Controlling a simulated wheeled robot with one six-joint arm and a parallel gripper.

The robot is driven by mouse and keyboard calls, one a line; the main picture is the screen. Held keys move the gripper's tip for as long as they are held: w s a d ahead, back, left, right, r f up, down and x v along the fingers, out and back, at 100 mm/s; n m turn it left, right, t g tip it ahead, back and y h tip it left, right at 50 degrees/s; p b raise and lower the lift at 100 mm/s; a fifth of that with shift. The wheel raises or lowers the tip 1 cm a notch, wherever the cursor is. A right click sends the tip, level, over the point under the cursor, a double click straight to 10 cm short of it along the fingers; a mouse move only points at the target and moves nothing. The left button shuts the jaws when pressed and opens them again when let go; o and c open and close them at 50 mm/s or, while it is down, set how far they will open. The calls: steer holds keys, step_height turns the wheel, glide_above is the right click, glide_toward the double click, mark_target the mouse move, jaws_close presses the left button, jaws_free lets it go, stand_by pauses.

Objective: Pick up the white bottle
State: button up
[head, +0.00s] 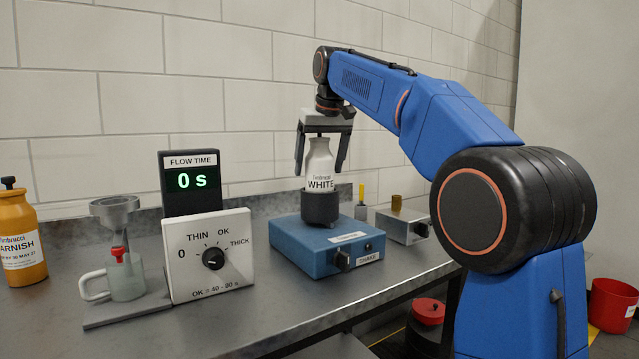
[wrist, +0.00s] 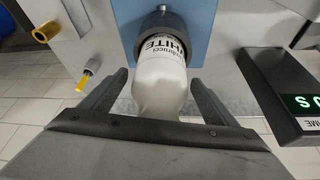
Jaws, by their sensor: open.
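The white bottle (head: 320,168), labelled WHITE, stands upright in a dark round holder (head: 320,207) on the blue shaker box (head: 327,243). My gripper (head: 321,172) is above it and points down, with its two dark fingers on either side of the bottle's neck and shoulder. The fingers are open, with gaps to the bottle. In the wrist view the bottle (wrist: 161,88) lies between the open fingers of my gripper (wrist: 160,85), and the holder (wrist: 163,32) shows around its base.
An orange varnish bottle (head: 22,240) stands at the far left. A flow cup stand (head: 117,225), a dial box (head: 209,256) and a flow time display (head: 190,183) reading 0 s stand left of the shaker. A small metal box (head: 402,226) is to its right. The wall is close behind.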

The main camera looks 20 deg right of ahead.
steer(key=shift+c, duration=0.6)
steer(key=c, duration=1.9)
steer(key=shift+r, duration=0.1)
